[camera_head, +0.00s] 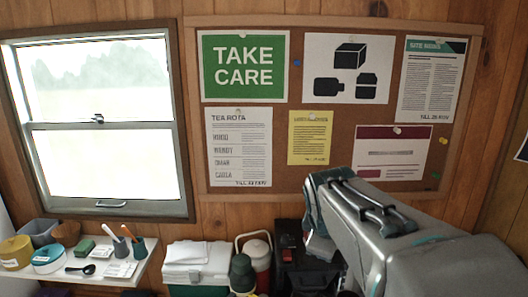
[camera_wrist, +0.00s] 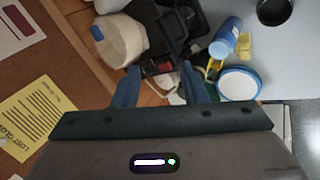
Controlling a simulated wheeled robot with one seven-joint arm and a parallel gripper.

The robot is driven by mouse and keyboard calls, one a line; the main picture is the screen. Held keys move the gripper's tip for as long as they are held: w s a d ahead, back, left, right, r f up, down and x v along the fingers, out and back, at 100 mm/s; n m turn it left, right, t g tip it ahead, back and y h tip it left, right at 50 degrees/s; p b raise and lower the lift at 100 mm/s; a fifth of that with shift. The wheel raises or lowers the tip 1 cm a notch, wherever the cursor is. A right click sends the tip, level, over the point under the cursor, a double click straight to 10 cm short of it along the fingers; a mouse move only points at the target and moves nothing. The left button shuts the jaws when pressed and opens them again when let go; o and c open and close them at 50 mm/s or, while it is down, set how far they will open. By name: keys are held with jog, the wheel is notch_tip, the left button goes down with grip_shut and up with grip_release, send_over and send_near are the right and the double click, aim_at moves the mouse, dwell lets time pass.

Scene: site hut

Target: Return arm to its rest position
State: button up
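My arm (camera_head: 400,235) reaches in from the right in the head view, grey with teal trim, in front of the lower right of the notice board. Its fingers cannot be made out there. In the wrist view my gripper (camera_wrist: 160,75) shows two blue fingers spread apart. I see nothing held between them. A dark box with a red part lies beyond the gap; its distance from the fingertips is hard to tell.
A shelf (camera_head: 98,270) with tubs and cups is under the window. A white-and-green cooler (camera_head: 193,277), a red-and-white jug (camera_head: 258,257) and a black case (camera_head: 295,272) stand below the board (camera_head: 290,120). The wrist view shows a blue canister (camera_wrist: 227,36) and a round white-topped container (camera_wrist: 240,82).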

jog(key=s+d+f+m+g+y, duration=0.1)
jog(key=s+f+m, duration=0.3)
jog(key=s+m, duration=0.2)
jog(key=s+d+f+m+g, duration=0.1)
jog(key=s+f+m, duration=0.3)
jog(key=s, duration=0.5)
jog(key=shift+s+d+f+m+g+y, duration=0.15)
jog(key=shift+s+f+m+g+y, duration=0.2)
jog(key=shift+m, duration=0.95)
